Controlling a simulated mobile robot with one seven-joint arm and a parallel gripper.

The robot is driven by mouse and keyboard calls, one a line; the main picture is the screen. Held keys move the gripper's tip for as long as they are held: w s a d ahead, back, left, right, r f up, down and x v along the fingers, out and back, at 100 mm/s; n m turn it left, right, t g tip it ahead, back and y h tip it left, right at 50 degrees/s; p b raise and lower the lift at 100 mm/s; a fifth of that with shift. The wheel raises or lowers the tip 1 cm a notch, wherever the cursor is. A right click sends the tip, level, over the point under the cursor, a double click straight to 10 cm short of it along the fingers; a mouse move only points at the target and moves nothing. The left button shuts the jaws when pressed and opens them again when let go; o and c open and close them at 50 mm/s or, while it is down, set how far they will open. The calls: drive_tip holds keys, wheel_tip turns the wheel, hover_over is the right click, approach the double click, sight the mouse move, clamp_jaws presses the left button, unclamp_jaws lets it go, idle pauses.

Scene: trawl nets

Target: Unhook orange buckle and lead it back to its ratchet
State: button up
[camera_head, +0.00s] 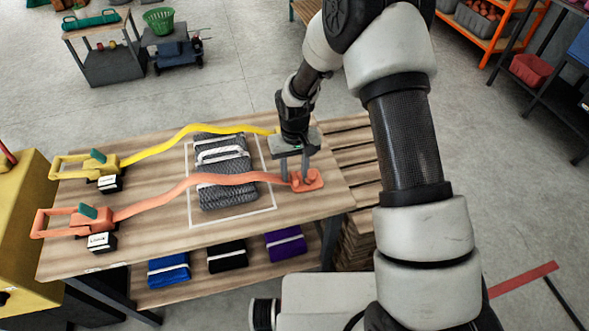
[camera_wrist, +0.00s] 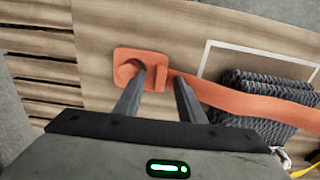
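An orange strap (camera_head: 170,192) runs from the orange ratchet (camera_head: 75,221) at the left, over the grey net bundle (camera_head: 226,192), to an orange anchor plate (camera_head: 313,184) at the table's right end. The plate also shows in the wrist view (camera_wrist: 124,57), with a round part and a small upright orange tab, the buckle (camera_wrist: 161,77), where the strap meets it. My gripper (camera_head: 294,178) points down over the strap's end. In the wrist view its fingers (camera_wrist: 161,82) are apart, one on each side of the tab. I cannot tell whether they touch it.
A yellow strap (camera_head: 185,136) with its yellow ratchet (camera_head: 100,168) lies along the table's far side; its right end is behind my gripper. Folded blue, black and purple bundles (camera_head: 226,256) lie on the lower shelf. Slatted wooden pallets (camera_head: 350,150) stand right of the table.

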clamp_jaws()
drive_tip(key=shift+d, duration=0.25)
drive_tip(key=shift+w+d, duration=0.15)
drive_tip(key=shift+d, duration=0.05)
drive_tip(key=shift+r, duration=0.25)
drive_tip(key=shift+r, duration=0.4)
idle(0.5)
drive_tip(key=shift+r+p, duration=1.6)
drive_tip(key=shift+r, duration=0.9)
